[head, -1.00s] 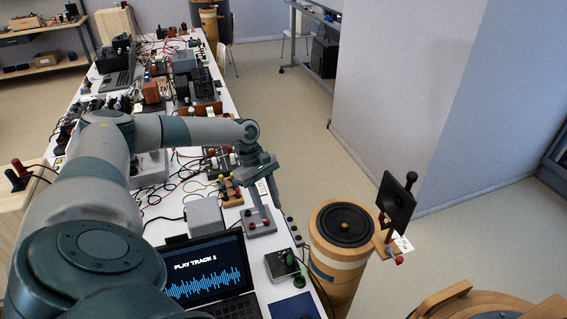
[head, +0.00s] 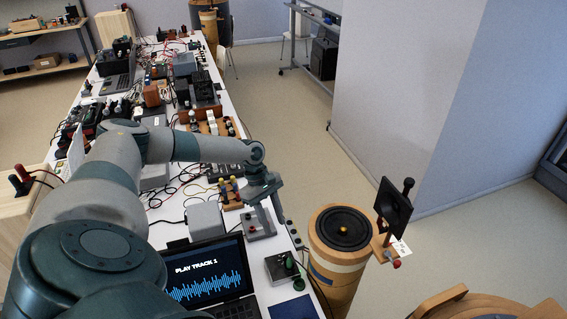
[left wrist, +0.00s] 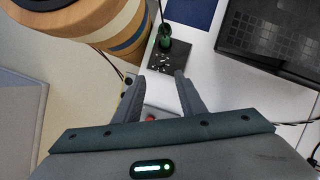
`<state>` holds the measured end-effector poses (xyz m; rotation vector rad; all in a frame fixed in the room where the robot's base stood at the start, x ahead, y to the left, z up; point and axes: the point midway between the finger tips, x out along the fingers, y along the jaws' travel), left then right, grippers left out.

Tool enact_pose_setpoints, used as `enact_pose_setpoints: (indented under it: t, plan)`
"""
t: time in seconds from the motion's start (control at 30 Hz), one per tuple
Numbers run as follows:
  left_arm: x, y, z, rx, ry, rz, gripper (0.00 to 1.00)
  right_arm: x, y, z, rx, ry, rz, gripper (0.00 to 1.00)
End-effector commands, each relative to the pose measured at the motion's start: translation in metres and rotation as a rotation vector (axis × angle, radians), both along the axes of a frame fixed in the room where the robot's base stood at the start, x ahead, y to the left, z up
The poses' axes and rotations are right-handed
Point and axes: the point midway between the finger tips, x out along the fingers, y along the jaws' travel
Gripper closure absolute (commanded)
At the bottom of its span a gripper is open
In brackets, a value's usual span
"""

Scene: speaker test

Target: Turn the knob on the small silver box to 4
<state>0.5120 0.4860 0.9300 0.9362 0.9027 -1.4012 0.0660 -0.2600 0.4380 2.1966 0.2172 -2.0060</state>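A small box (head: 281,266) with a greyish top and a green knob-like part stands near the table's right edge, right of the laptop. In the left wrist view the small box (left wrist: 170,57) shows a dark face with white marks, too small to read; the green part stands on it with a cable. I cannot tell where the knob points. My left gripper (head: 274,226) hangs behind this box, above a grey box with red buttons (head: 256,228). In the left wrist view its fingers (left wrist: 160,77) are apart with nothing between the tips. My right gripper is not in view.
A laptop (head: 205,268) reads "PLAY TRACK 1". A plain grey box (head: 204,216) stands behind it. A blue pad (head: 294,308) lies at the near edge. A speaker (head: 342,228) on a round column stands right of the table. Cables and devices crowd the table farther back.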

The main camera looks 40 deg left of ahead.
Motion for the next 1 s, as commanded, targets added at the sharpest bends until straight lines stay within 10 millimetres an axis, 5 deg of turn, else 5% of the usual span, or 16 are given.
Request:
enact_pose_setpoints:
  t: [0.6, 1.0]
  plan:
    - [-0.002, -0.041, -0.097, 0.000, 0.002, 0.001, 0.63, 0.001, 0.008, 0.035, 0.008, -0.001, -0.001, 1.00]
    - [-0.001, -0.047, -0.115, 0.001, -0.001, 0.001, 0.63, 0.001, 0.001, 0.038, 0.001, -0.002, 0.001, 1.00]
